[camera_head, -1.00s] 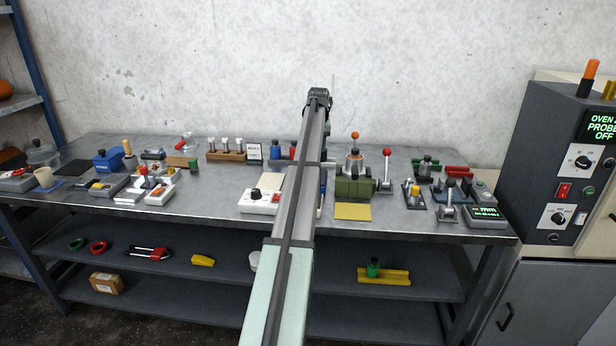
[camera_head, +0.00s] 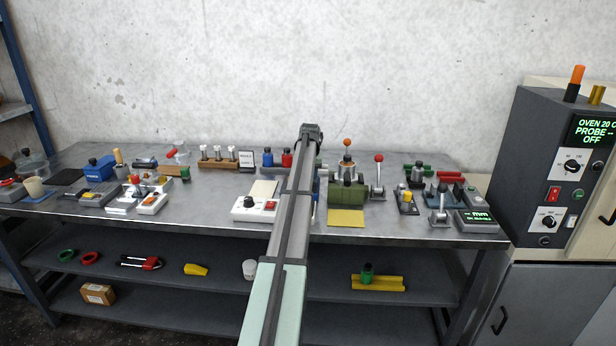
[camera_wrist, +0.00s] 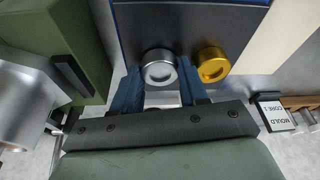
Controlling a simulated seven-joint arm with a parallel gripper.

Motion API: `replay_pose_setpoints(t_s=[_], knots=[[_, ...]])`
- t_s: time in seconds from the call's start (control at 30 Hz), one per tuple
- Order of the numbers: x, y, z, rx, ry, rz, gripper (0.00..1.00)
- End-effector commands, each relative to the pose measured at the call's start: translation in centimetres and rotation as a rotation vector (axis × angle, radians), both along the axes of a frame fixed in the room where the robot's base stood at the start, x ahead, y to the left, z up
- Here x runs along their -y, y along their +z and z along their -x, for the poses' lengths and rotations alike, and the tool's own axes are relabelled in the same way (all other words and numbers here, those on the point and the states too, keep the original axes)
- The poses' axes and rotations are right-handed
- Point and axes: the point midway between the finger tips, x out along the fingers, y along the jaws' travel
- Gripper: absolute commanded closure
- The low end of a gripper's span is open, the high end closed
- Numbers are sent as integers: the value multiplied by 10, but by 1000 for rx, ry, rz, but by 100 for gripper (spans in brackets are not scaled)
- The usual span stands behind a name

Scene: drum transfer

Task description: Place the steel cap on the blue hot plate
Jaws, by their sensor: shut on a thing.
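The steel cap (camera_wrist: 158,70) is a round silver piece with a slot in its top, seen in the wrist view. My gripper (camera_wrist: 158,88) is shut on it, one blue finger on each side. A gold cap (camera_wrist: 212,66) stands just right of it, apart from the fingers. Behind both caps is a dark flat surface with a blue edge (camera_wrist: 190,3); it may be the blue hot plate, but I cannot tell for sure. Whether the steel cap touches that surface is unclear. In the head view my arm hides the gripper, the cap and most of a blue thing (camera_head: 317,190) beside it.
A green block machine (camera_head: 348,195) stands close on the right; it also fills the left of the wrist view. A white box with a red switch (camera_head: 255,207) is left of my arm. A "mould core" card (camera_wrist: 275,115) and rack are nearby. A yellow mat (camera_head: 346,217) lies in front.

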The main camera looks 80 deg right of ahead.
Motion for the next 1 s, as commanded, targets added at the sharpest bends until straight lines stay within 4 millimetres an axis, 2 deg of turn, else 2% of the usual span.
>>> replay_pose_setpoints(t_s=[0.37, 0.4, 0.5, 0.77, 1.0], knots=[[0, -3, 0, 0, 0, 0, 93], [0, -3, 0, 0, 0, 0, 54], [0, -3, 0, 0, 0, 0, 46], [0, -2, 0, 0, 0, 1, 46], [-6, 22, 1, 0, 0, 2, 46]])
